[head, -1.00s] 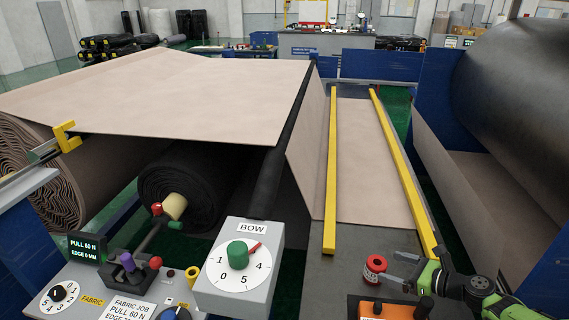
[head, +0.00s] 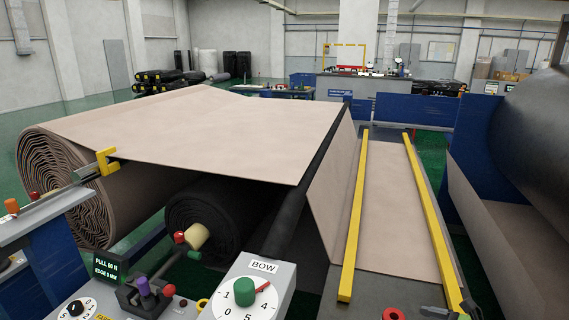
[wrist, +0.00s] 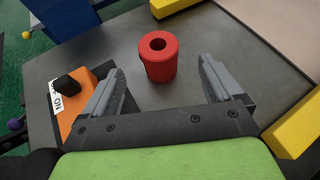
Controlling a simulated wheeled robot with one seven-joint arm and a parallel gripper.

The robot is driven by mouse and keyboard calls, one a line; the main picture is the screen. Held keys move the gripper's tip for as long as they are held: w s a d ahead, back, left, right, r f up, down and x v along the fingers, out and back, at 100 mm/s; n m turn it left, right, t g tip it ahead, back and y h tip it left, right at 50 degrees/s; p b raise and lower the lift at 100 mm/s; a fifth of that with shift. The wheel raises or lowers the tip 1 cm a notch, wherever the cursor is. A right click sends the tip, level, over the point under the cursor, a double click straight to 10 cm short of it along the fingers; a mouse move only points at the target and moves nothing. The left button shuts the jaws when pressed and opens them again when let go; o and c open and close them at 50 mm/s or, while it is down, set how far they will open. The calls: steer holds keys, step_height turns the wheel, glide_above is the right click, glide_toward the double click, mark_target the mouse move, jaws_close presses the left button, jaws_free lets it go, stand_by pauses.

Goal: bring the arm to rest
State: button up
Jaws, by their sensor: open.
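In the wrist view my gripper (wrist: 163,88) is open, its two grey fingers spread apart with nothing between their tips. A red ring-topped cylinder (wrist: 160,64) stands upright on the grey metal table (wrist: 110,50), just beyond the fingertips and apart from them. In the head view my gripper (head: 440,312) shows only in part at the bottom edge, right of the red cylinder (head: 393,314), which is cut off by the frame.
An orange box with a black knob (wrist: 75,95) sits left of my gripper. Yellow rails (head: 353,220) run along the fabric strip. The BOW dial box (head: 250,292) and a dark roll (head: 205,215) stand to the left.

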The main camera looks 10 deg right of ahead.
steer(key=s+a+r+n+g+h, duration=0.1)
steer(key=a+r+n+g+h, duration=0.1)
steer(key=a+r+n+g, duration=0.5)
steer(key=s+a+r+n+g+h, duration=0.1)
steer(key=s+a+r+n+h, duration=0.3)
steer(key=a+n, duration=0.7)
steer(key=s+a+r+n+t, duration=0.1)
steer(key=s+a+r+n, duration=0.3)
steer(key=s, duration=0.3)
steer(key=s+a+r+n+t+h, duration=0.1)
steer(key=s+a+r+n, duration=0.4)
steer(key=s+a+n, duration=0.1)
steer(key=shift+s+a+r+t, duration=0.25)
steer(key=shift+s+a+t, duration=0.2)
steer(key=shift+s, duration=0.15)
